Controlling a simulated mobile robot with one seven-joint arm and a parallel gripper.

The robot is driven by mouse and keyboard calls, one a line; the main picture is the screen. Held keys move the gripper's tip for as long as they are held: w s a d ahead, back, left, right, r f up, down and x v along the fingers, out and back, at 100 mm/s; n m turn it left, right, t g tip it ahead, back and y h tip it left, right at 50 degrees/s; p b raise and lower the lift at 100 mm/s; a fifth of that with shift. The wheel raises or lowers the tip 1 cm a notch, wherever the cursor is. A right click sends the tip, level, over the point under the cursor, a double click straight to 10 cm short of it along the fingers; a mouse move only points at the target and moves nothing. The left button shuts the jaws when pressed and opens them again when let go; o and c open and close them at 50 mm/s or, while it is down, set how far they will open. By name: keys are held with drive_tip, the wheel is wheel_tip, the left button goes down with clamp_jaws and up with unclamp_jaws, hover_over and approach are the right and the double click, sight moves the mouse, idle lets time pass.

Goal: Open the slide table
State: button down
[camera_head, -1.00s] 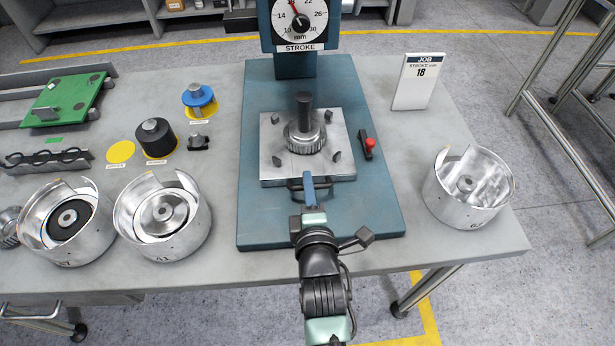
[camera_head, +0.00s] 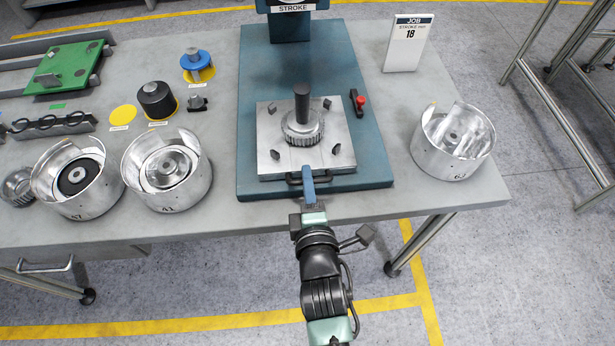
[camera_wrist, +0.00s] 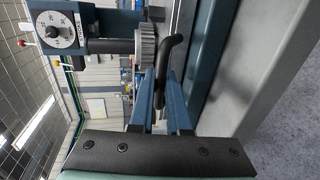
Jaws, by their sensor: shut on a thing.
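The slide table is a square silver plate (camera_head: 265,150) on the blue press base (camera_head: 375,150). A toothed round part with a black post (camera_head: 302,105) stands at its middle, with small dark clamps around it. The plate sits at the front of the base. A dark handle (camera_head: 293,180) is on the plate's front edge. My gripper (camera_head: 308,176) reaches it from the front and is shut on this handle. In the wrist view the curved black handle (camera_wrist: 170,55) passes between the two blue fingers of my gripper (camera_wrist: 160,88). The exact contact is partly hidden.
Silver cups stand left (camera_head: 168,185) and right (camera_head: 450,150) of the base on the grey table. A red-button switch (camera_head: 358,102) sits right of the plate. A job sign (camera_head: 407,45) stands at the back right. Floor is clear in front of the table.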

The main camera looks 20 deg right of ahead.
drive_tip(key=c, duration=0.9)
unclamp_jaws()
drive_tip(key=shift+s, duration=0.15)
drive_tip(key=b+v, duration=0.1)
drive_tip(key=v, duration=1.1)
drive_tip(key=shift+s+a+r, duration=0.1)
drive_tip(key=shift+s+a, duration=0.05)
drive_tip(key=shift+s, duration=0.15)
drive_tip(key=w+a+r+m+t, duration=0.15)
drive_tip(key=w+r, duration=0.25)
drive_tip(key=r, duration=0.4)
drive_tip(key=w+r+m+t+p, duration=0.1)
drive_tip(key=w+r+m+t, duration=0.2)
drive_tip(key=r, duration=0.6)
drive_tip(key=w+a+r+m+t, duration=0.1)
drive_tip(key=w+r+m, duration=0.2)
drive_tip(key=w+r, duration=0.35)
drive_tip(key=s+a+r+m+t+y, duration=0.1)
drive_tip(key=s+a+r+m+t, duration=0.1)
drive_tip(key=r, duration=0.9)
drive_tip(key=s+a+r+m+t+y+p, duration=0.1)
drive_tip(key=s+a+r+m+t, duration=0.1)
drive_tip(key=r, duration=0.9)
drive_tip(key=s+a+r+m+t+y, duration=0.2)
drive_tip(key=s+a+r+m+t, duration=0.1)
drive_tip(key=r, duration=0.8)
drive_tip(key=shift+s+a+r, duration=0.15)
drive_tip(key=shift+a+r, duration=0.05)
drive_tip(key=shift+a, duration=0.1)
